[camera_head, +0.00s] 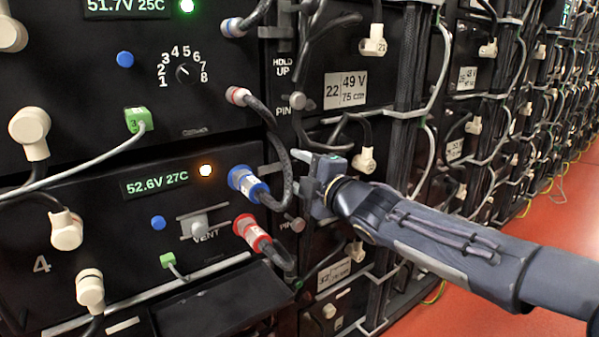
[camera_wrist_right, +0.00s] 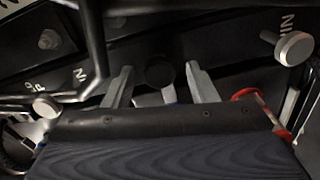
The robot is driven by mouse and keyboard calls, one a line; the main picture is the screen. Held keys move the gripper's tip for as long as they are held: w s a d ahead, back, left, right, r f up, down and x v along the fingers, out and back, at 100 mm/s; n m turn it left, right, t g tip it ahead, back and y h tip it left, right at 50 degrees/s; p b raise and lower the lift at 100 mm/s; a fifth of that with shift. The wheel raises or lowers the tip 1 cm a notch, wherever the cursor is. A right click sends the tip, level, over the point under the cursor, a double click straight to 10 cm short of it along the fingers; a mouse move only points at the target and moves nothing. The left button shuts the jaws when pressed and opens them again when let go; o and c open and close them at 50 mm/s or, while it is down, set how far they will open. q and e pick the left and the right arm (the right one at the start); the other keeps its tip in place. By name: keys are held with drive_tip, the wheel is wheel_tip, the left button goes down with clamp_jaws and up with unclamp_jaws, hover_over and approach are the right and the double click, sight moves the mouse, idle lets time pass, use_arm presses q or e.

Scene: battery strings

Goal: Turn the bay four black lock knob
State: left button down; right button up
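The bay four panel (camera_head: 112,208) has a white 4 and a 52.6V 27C display in the head view. A dark round knob (camera_wrist_right: 159,71), likely the black lock knob, shows in the right wrist view, between and beyond the fingertips; contact cannot be told. In the head view I cannot make it out behind my gripper and the cables. My right gripper (camera_head: 306,178) is at the right edge of the panel; in the wrist view its two fingers (camera_wrist_right: 160,84) are apart with a gap between them. My left gripper is not in view.
Blue (camera_head: 246,181) and red (camera_head: 251,232) connectors with thick black cables sit left of my right gripper. Silver pin knobs (camera_head: 297,100) (camera_wrist_right: 293,48) stand out nearby. Racks with hanging cables line the right side; the red floor (camera_head: 560,225) is open.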

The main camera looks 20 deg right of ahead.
drive_tip(key=p+v, duration=0.2)
drive_tip(key=v, duration=0.5)
drive_tip(key=shift+s+p, duration=0.4)
drive_tip(key=shift+d, duration=0.15)
